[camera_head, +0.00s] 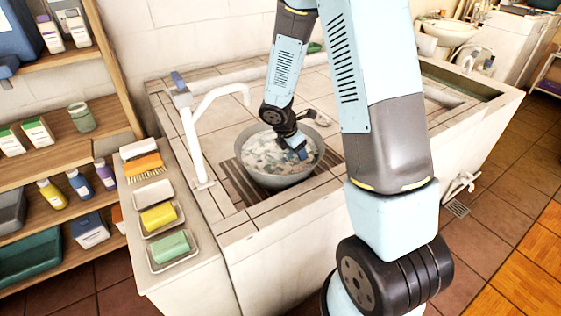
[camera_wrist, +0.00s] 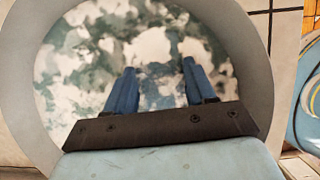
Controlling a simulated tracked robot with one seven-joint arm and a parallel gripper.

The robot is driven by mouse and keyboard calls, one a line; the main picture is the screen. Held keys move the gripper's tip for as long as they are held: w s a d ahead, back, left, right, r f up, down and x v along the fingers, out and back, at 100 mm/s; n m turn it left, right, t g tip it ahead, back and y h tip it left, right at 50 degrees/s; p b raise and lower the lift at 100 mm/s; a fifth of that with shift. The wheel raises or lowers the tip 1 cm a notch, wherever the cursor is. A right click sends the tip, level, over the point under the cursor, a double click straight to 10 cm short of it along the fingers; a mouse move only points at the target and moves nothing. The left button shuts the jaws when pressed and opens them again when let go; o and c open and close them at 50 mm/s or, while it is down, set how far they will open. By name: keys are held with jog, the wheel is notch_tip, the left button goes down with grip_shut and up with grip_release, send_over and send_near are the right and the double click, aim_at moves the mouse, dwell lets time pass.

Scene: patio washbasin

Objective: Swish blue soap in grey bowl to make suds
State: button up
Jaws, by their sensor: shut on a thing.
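The grey bowl (camera_head: 275,181) sits on a slatted grate in the tiled washbasin counter. White suds over blue-green water fill its inside, and its rim (camera_wrist: 20,85) circles the wrist view. My gripper (camera_head: 301,154) reaches down into the bowl at its right side. In the wrist view its two blue fingers (camera_wrist: 157,70) point into the suds, a gap apart. A dull blue patch between them looks like the blue soap (camera_wrist: 160,88), held by the fingers. Suds blur its outline, and its lower part is hidden.
A white tap (camera_head: 193,130) stands left of the bowl, its spout reaching over the counter. A wooden shelf (camera_head: 120,80) with bottles stands at far left. Tiles behind the bowl are mostly clear.

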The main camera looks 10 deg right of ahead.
jog(key=shift+w+a, duration=0.3)
jog(key=shift+w, duration=0.6)
jog(key=shift+w+a, duration=0.3)
jog(key=shift+w, duration=0.65)
jog(key=shift+w+a, duration=0.3)
jog(key=shift+w, duration=0.6)
dwell(0.6)
jog(key=shift+s+d, duration=0.3)
jog(key=shift+s, duration=0.45)
jog(key=shift+s+d, duration=0.3)
jog(key=shift+s, duration=0.4)
notch_tip(320, 180, up, 12)
dwell(0.7)
dwell(1.1)
